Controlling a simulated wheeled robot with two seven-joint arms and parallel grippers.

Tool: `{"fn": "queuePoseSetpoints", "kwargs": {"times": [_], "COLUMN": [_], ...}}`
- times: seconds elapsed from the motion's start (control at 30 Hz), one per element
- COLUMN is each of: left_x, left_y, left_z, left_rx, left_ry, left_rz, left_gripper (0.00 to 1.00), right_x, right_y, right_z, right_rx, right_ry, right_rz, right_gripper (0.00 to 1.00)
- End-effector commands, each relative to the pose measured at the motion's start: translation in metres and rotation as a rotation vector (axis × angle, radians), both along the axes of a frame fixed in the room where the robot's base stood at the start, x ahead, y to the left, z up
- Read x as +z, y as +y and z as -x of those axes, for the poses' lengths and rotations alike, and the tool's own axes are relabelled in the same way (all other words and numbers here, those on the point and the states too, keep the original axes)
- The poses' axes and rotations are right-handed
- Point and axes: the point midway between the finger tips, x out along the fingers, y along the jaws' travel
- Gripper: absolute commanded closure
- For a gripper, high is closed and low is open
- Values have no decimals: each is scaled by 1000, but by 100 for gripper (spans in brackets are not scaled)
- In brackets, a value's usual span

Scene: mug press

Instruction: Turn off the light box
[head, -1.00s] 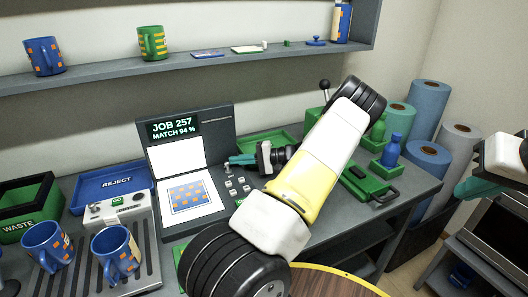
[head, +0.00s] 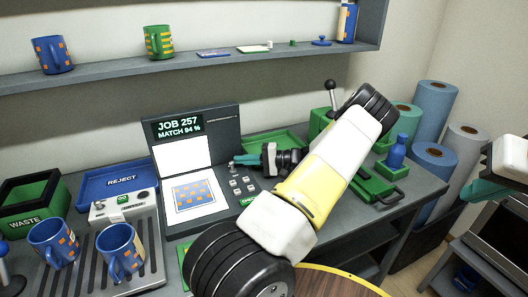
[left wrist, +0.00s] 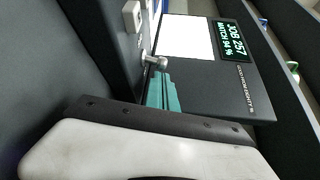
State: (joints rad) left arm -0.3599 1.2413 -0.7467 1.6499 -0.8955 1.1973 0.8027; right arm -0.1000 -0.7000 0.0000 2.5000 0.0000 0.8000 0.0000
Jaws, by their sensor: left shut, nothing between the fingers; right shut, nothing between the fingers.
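The light box console (head: 222,130) stands on the bench, with a dark screen (head: 177,127) reading "JOB 257 MATCH 94 %". Its upper panel (head: 182,155) is bright white, and a sheet with a blue and orange pattern (head: 195,193) lies below it. My left gripper (head: 243,160) is shut and empty, its teal fingertips over the console's right side. In the left wrist view a metal toggle lever (left wrist: 156,62) sits right by those fingertips (left wrist: 160,88); I cannot tell whether they touch. My right gripper (head: 482,191) is shut and empty at the right edge, away from the bench.
A shelf (head: 200,65) runs above.

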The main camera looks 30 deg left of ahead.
Motion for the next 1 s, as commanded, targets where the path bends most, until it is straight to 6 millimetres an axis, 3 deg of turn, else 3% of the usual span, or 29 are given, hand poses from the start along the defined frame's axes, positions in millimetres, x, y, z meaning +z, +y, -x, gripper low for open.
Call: {"fn": "queuePoseSetpoints", "kwargs": {"times": [0.37,1.0], "left_x": [1,2], "left_y": [-4,-17], "left_z": [3,4], "left_rx": [-2,-1], "left_ry": [-91,-94], "left_rz": [-122,-119], "left_gripper": [100,100], "right_x": [0,0], "right_y": [0,0], "right_z": [0,0], "right_rx": [0,0], "right_ry": [0,0], "right_rz": [0,0], "right_gripper": [100,100]}}
